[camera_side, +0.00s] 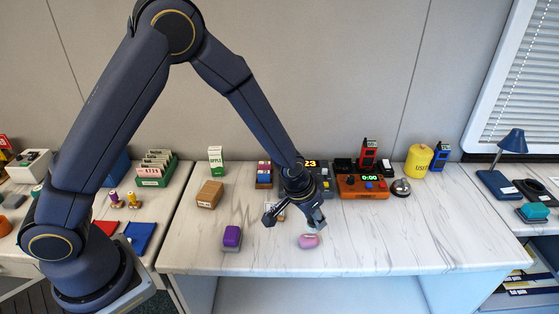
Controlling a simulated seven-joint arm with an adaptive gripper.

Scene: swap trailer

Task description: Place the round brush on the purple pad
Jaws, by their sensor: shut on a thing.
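The pink rounded object (308,242), which I take to be the round brush, is at the front middle of the marble-topped table. My gripper (312,229) reaches down over it from above and is shut on it. The dark fingers cover part of its top, and I cannot tell whether its underside touches the table.
A wooden box (209,195) stands behind the purple pad. A light framed item (274,210) is partly hidden behind my gripper. An orange device (362,187), a silver bell (401,187) and a yellow canister (418,161) stand back right. The front right tabletop (430,235) is clear.

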